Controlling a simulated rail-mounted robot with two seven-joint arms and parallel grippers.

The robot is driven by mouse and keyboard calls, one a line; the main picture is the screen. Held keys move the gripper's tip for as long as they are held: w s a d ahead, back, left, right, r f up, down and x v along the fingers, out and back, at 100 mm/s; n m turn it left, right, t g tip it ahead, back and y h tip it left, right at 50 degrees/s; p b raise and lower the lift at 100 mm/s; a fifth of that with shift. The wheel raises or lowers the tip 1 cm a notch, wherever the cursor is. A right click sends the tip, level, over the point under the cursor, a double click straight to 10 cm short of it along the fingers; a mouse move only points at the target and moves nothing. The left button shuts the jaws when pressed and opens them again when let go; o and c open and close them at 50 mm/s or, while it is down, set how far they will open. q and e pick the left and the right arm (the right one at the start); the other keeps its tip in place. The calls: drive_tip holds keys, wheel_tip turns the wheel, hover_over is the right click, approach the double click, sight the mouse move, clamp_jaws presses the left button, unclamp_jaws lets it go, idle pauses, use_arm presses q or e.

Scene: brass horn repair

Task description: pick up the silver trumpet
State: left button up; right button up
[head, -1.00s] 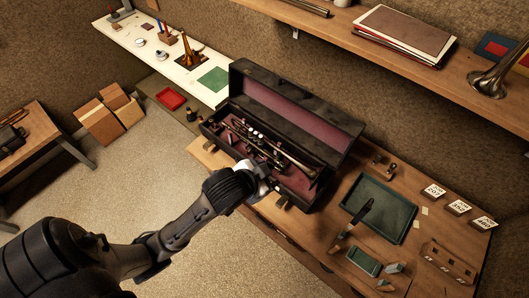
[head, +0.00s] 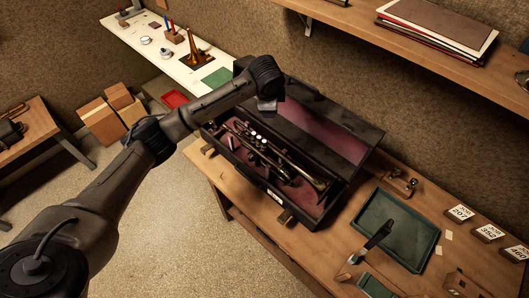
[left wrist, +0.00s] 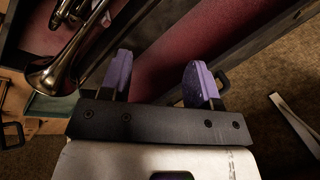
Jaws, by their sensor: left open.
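The silver trumpet (head: 292,168) lies in the open dark case (head: 262,184) on the wooden bench, its bell toward the right end. My left gripper (head: 267,105) is raised above the back left part of the case, by the lid, and is apart from the trumpet. In the left wrist view the two purple fingers (left wrist: 158,80) are spread with nothing between them. My right gripper is not in view.
The case's raised lid (head: 345,140) stands behind the trumpet. A green tray (head: 415,235) with a dark tool and several numbered cards lie to the right on the bench. A shelf (head: 440,75) overhangs at the back. A white side table (head: 145,60) holds a brass horn (head: 196,48).

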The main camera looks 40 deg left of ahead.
sight(262, 143)
use_arm(q)
drive_tip(key=s+f+m+g, duration=0.1)
drive_tip(key=f+m, duration=0.1)
drive_tip(key=f, duration=0.4)
drive_tip(key=f+m+g+h, duration=0.1)
drive_tip(key=f+m, duration=0.2)
drive_tip(key=f, duration=0.3)
drive_tip(key=s+f+m+g+h+p, duration=0.1)
drive_tip(key=f+m, duration=0.2)
drive_tip(key=f, duration=0.2)
drive_tip(key=shift+s+a+f, duration=0.3)
drive_tip(key=shift+s+f, duration=0.05)
drive_tip(key=shift+f, duration=0.05)
drive_tip(key=shift+c, duration=0.2)
clamp_jaws()
drive_tip(key=shift+r, duration=0.1)
